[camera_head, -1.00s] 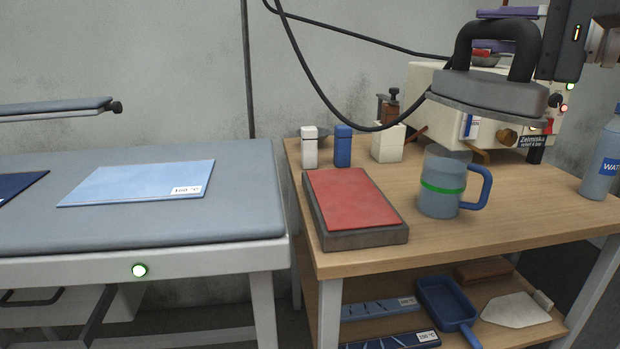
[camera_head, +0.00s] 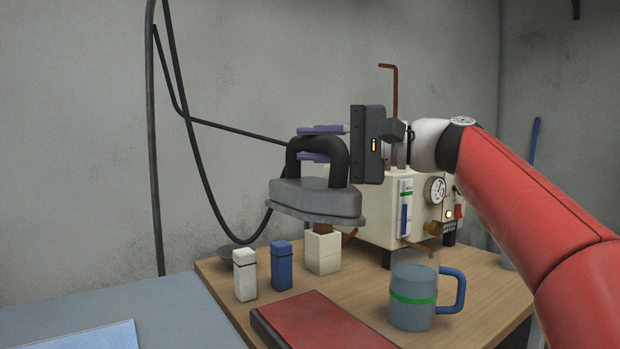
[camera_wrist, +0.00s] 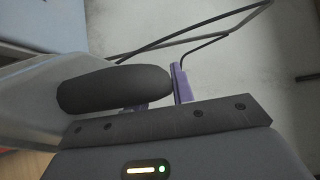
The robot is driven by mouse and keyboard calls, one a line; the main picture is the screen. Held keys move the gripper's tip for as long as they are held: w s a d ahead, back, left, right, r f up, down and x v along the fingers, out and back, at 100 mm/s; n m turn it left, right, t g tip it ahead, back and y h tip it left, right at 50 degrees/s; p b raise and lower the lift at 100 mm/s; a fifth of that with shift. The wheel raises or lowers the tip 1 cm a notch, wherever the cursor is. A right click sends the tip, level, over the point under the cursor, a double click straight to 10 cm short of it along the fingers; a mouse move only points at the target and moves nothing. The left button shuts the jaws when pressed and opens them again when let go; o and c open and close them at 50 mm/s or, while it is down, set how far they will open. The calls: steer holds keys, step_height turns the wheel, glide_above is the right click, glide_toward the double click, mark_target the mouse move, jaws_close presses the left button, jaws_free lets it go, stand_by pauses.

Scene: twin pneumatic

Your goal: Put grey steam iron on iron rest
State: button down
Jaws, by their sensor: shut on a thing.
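The grey steam iron (camera_head: 316,199) with its black handle hangs in the air above the back of the wooden table, soleplate down and roughly level. My gripper (camera_head: 322,143) is shut on the iron's black handle, its purple fingers on either side of it. In the wrist view the handle (camera_wrist: 115,89) lies against a purple finger (camera_wrist: 182,84). The iron rest (camera_head: 320,325), a dark slab with a red top, lies at the table's front, below and apart from the iron; its near part is cut off by the frame.
On the table (camera_head: 475,290) stand a blue-handled mug (camera_head: 413,300), a white bottle (camera_head: 244,275), a blue bottle (camera_head: 281,266) and a cream block (camera_head: 322,250). A cream boiler (camera_head: 370,220) stands behind. The iron's black cord (camera_head: 205,185) hangs at left. A padded board (camera_head: 170,312) adjoins the table.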

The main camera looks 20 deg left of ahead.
step_height(320, 180, down, 19)
steer(key=b, duration=0.5)
steer(key=shift+s, duration=0.1)
steer(key=shift+f, duration=0.1)
steer(key=c, duration=1.2)
jaws_free()
steer(key=shift+f, duration=0.1)
steer(key=d, duration=1.2)
